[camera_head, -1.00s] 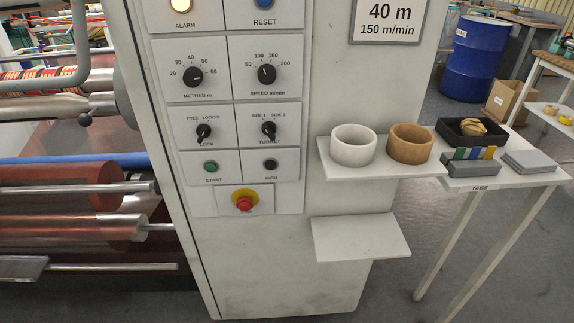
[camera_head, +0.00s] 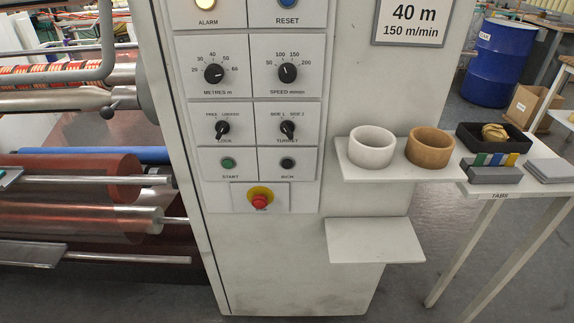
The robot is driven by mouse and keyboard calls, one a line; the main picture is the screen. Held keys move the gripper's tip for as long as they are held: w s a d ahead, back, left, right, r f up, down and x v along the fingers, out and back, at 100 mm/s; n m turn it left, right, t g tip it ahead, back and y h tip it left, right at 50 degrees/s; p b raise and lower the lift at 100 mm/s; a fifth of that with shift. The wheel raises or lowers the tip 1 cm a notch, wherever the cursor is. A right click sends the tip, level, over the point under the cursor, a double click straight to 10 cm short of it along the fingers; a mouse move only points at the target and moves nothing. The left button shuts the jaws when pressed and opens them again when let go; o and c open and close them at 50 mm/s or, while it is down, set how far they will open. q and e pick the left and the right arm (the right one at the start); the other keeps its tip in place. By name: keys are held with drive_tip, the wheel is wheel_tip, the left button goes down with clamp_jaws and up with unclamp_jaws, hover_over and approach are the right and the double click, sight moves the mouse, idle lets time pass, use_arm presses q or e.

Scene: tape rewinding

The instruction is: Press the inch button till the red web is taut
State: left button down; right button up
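The black inch button (camera_head: 287,163) is on the front panel of the grey cabinet (camera_head: 265,265), right of the green start button (camera_head: 228,163) and above the red emergency stop (camera_head: 260,201). Nothing touches or covers it. The red web (camera_head: 90,178) shows as translucent red film around the rollers at the left. Its full path is cut off by the picture edge and partly hidden by the cabinet, and I cannot tell how tight it is. Neither of my grippers can be made out in view.
The alarm lamp (camera_head: 205,4) glows warm white. A shelf (camera_head: 395,176) bears a white ring (camera_head: 371,148) and a brown ring (camera_head: 430,148). A lower shelf (camera_head: 375,240) is empty. The tabs table at right holds a black tray (camera_head: 480,147) and grey blocks.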

drive_tip(key=shift+c, duration=1.2)
clamp_jaws()
idle(0.5)
